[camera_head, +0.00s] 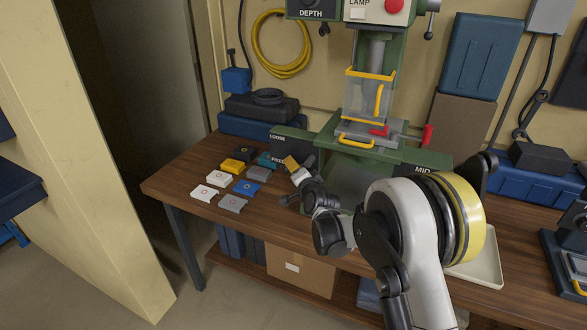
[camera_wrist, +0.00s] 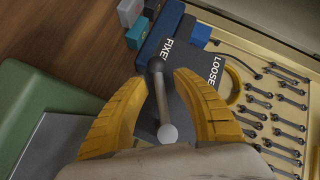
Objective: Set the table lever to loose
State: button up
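The table lever (camera_wrist: 161,100) shows in the wrist view as a grey rod with a dark rounded end and a pale round end. Its dark end lies by the partly covered "FIXE…" lettering, away from the "LOOSE" lettering on the dark label plate (camera_wrist: 205,73). My gripper (camera_wrist: 160,77) has its two yellow fingers on either side of the lever, with visible gaps, so it is open around it. In the head view my gripper (camera_head: 291,163) is in front of the drill press's left side, beside the LOOSE label plate (camera_head: 281,138). The lever cannot be made out there.
The green drill press (camera_head: 400,153) stands on the wooden workbench (camera_head: 185,165). Several small coloured socket boxes (camera_head: 246,187) lie left of my gripper. A yellow guard (camera_head: 370,73) hangs above the press table. A pale tray (camera_head: 485,268) is at the right, partly behind my arm.

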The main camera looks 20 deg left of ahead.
grip_shut()
